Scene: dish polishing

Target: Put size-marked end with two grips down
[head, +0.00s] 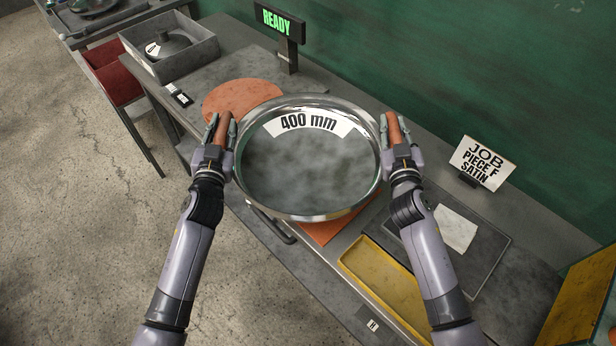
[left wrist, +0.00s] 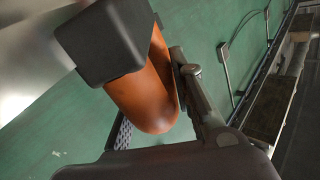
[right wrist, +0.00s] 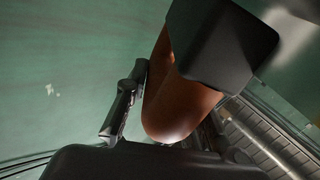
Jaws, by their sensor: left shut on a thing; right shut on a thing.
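A large round steel dish (head: 305,170) with a shiny rim is in the middle of the head view, face up toward the camera. A white "400 mm" label (head: 308,122) lies along its far inner edge. My left gripper (head: 221,134) is shut on a brown grip (left wrist: 150,90) at the dish's left side. My right gripper (head: 396,132) is shut on another brown grip (right wrist: 180,100) at its right side. The dish appears to be held over the bench; the gap beneath it is hidden.
An orange round pad (head: 240,97) lies behind left of the dish, and orange shows below its near edge. A "READY" sign (head: 278,22), job card (head: 483,162), yellow tray (head: 385,285), grey mat with white cloth (head: 455,230) and grey bin (head: 170,47) stand around.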

